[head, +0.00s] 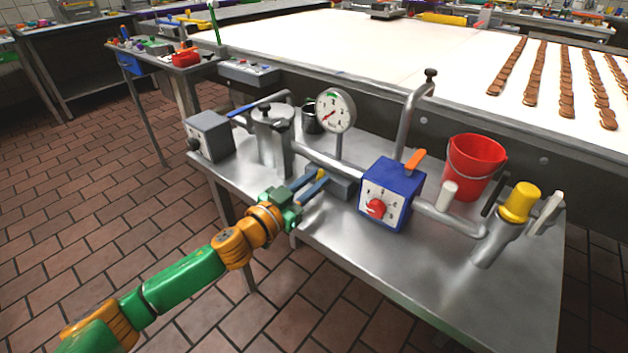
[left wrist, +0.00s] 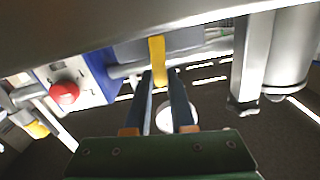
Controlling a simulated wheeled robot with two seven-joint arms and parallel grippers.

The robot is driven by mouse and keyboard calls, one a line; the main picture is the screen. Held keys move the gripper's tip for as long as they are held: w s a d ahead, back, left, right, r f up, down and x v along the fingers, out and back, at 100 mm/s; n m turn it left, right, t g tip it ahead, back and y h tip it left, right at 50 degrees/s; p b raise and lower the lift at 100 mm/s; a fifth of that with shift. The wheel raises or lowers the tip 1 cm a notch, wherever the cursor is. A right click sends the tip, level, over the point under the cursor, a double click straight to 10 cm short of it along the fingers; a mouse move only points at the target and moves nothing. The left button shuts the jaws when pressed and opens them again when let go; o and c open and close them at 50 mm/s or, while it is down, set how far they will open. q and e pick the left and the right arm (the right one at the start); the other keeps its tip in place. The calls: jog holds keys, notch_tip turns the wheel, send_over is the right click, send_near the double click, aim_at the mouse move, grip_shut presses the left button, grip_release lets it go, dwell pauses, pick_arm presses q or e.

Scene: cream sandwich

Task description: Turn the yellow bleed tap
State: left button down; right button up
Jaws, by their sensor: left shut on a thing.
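The yellow bleed tap (head: 320,174) is a small lever on the front of a grey block (head: 341,187), left of the blue box. In the left wrist view the yellow tap (left wrist: 157,50) hangs between my fingertips. My left gripper (head: 312,182) has green housing and dark blue fingers; it reaches in from the front left. In the left wrist view the gripper (left wrist: 160,76) is shut on the tap's lower end, one finger on each side. The fingers hide part of the tap in the head view. My right gripper is not in view.
The blue box (head: 391,194) with a red knob stands right of the tap. A metal cylinder (head: 273,142) stands to the left, a gauge (head: 335,111) behind. A red bucket (head: 473,167) and yellow-capped fitting (head: 520,203) are farther right. The steel table's front (head: 425,270) is bare.

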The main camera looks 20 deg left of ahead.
pick_arm(q)
jog(key=m, duration=0.1)
jog(key=m+p, duration=0.1)
jog(key=shift+s+d+m, duration=0.15)
jog(key=shift+d+m, duration=0.15)
jog(key=shift+d, duration=0.1)
jog(key=m, duration=0.3)
jog(key=d+f+m, duration=0.1)
jog(key=shift+s+d+p, duration=0.1)
jog(key=shift+s+p, duration=0.1)
jog(key=shift+p, duration=0.2)
jog(key=m, duration=0.2)
jog(key=f+m, duration=0.1)
jog(key=m, duration=0.1)
jog(key=shift+s+d, duration=0.15)
jog(key=shift+d, duration=0.2)
jog(key=shift+s+d+f+m, duration=0.1)
jog(key=shift+f+m, duration=0.25)
jog(key=shift+m, duration=0.7)
jog(key=shift+d+f+m, duration=0.1)
jog(key=shift+f+m, duration=0.2)
jog(key=shift+m, duration=0.75)
jog(key=c, duration=0.8)
grip_release()
jog(key=shift+o, duration=0.2)
jog(key=shift+f, duration=0.1)
